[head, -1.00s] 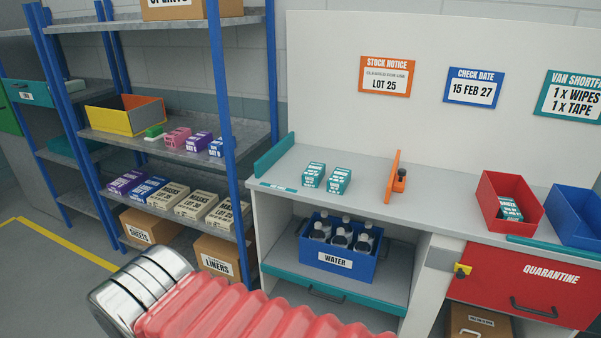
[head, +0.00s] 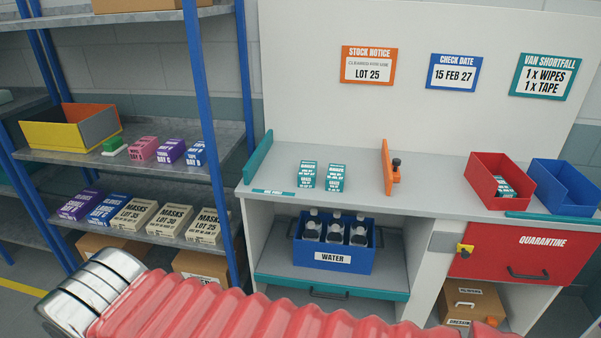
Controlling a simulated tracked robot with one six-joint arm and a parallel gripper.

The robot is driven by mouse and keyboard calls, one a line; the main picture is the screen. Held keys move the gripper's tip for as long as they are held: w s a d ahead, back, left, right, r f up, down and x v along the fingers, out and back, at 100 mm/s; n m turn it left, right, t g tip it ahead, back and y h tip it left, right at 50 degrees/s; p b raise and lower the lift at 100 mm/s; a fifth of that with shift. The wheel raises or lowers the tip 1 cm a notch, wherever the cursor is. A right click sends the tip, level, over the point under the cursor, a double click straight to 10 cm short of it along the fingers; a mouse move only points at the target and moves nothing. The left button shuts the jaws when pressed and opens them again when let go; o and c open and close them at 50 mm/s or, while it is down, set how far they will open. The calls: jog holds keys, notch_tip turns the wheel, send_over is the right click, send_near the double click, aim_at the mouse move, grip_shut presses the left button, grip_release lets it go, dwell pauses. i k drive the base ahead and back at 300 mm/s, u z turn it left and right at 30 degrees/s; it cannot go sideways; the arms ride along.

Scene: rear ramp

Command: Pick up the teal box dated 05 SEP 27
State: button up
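Two small teal-and-white boxes stand side by side on the grey counter (head: 425,190), left of an orange upright divider (head: 388,166). They are the left teal box (head: 306,175) and the right teal box (head: 335,178). A third teal box (head: 504,187) lies inside the red bin (head: 487,194), partly hidden by its wall. The dates on all three are too small to read, so I cannot tell which one says 05 SEP 27. My gripper is not in view; only my red ribbed arm and its chrome part show along the bottom.
A blue bin (head: 563,198) stands right of the red bin. A blue crate of water bottles (head: 332,256) sits below the counter, beside the red QUARANTINE drawer (head: 515,250). A blue shelf post (head: 213,130) stands left of the counter. The counter's middle front is clear.

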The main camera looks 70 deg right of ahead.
aim_at(307, 174)
jog(key=z, duration=0.3)
jog(key=i, duration=0.65)
jog(key=z, duration=0.95)
jog(key=i, duration=0.7)
jog(key=z, duration=0.4)
